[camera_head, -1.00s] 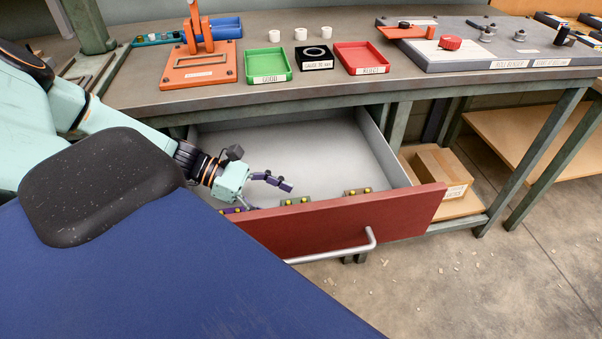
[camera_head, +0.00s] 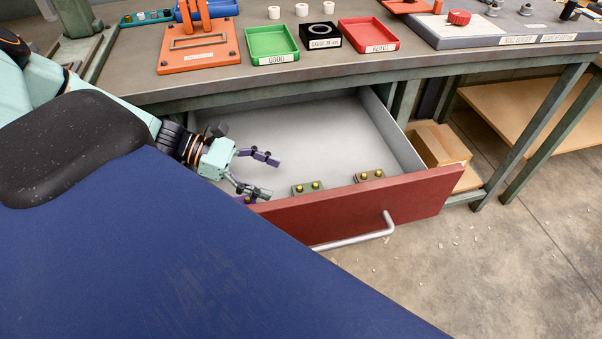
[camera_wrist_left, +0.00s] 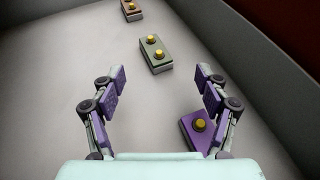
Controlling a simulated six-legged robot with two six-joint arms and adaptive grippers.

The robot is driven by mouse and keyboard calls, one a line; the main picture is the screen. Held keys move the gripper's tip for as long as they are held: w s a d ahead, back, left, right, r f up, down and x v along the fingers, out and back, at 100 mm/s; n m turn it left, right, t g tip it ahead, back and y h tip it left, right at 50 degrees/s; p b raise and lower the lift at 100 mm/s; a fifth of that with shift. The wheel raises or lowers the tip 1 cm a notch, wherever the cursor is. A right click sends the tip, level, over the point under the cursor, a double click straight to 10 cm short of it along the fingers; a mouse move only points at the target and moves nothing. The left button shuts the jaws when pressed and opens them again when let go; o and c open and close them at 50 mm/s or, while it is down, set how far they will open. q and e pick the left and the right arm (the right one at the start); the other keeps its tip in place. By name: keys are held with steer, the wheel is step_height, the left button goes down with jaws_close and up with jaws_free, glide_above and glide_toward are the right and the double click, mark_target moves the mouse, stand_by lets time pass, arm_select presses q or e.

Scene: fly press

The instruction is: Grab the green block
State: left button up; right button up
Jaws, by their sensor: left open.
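The green block (camera_head: 307,188), with two yellow knobs on top, lies on the floor of the open drawer close to its red front. It also shows in the left wrist view (camera_wrist_left: 155,54), ahead of the fingers and roughly midway between them. My left gripper (camera_head: 262,174) is open and empty inside the drawer, to the left of the green block and apart from it; its fingers show in the wrist view (camera_wrist_left: 159,90). My right gripper is in neither view.
A purple block (camera_wrist_left: 197,131) lies beside the right finger in the wrist view, partly hidden. A brown block (camera_head: 369,175) lies to the right of the green one. The red drawer front (camera_head: 350,208) and side walls bound the space. The drawer's back floor is clear.

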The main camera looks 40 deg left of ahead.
mark_target(299, 186)
arm_select(q)
steer(key=shift+w+d+f+b, duration=0.2)
steer(key=shift+f+b, duration=0.1)
steer(key=shift+b, duration=0.05)
steer(key=shift+w+d+f+b, duration=0.15)
steer(key=shift+d+f+b, duration=0.05)
steer(key=shift+d+b, duration=0.15)
steer(key=shift+b+x, duration=0.65)
steer(key=shift+x, duration=0.2)
steer(key=b+x, duration=0.2)
steer(key=b, duration=0.1)
steer(key=shift+w+d, duration=0.15)
steer(key=shift+w, duration=0.1)
steer(key=shift+b+x, duration=0.9)
steer(key=shift+w+d, duration=0.15)
steer(key=shift+d, duration=0.05)
jaws_close()
